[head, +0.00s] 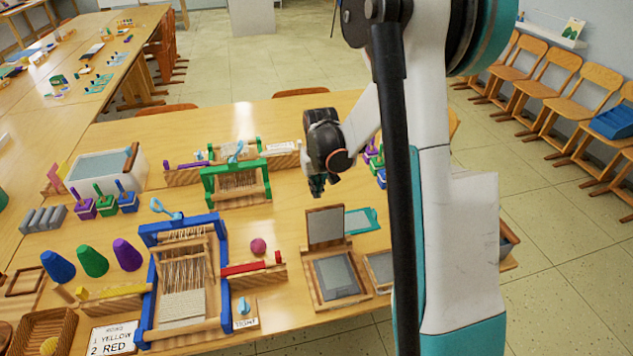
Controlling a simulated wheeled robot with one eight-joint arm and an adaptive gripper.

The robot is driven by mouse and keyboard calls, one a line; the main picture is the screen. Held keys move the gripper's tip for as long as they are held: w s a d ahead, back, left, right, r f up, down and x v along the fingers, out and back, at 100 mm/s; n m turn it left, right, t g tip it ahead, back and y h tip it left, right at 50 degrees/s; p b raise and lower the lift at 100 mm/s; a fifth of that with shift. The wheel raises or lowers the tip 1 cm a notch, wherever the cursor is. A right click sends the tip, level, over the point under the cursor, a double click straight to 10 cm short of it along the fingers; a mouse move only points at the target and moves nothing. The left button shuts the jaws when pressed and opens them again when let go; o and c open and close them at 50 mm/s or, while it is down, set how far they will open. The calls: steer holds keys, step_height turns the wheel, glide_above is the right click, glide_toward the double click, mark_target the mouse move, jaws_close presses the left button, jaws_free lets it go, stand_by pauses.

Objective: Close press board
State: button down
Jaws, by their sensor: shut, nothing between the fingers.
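The press board looks to be the hinged wooden frame at the front right of the table. Its grey-faced base (338,276) lies flat, and its lid (325,227) stands about upright at the back edge, so it is open. A second framed grey panel (381,266) lies just right of it, partly hidden by my arm. My gripper (317,190) is shut and empty, pointing down above the table, behind and above the lid and not touching it.
A blue loom (150,285) stands left of the board, with a red bar block (252,268) and a pink ball (258,246) between. A green loom (207,185) stands behind. A teal tray (371,228) lies by the lid's right side. Bare wood shows around (290,205).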

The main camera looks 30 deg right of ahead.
steer(key=s, duration=0.2)
steer(key=s+a+b, duration=0.1)
steer(key=shift+s+f, duration=0.1)
steer(key=shift+s, duration=0.25)
stand_by(0.3)
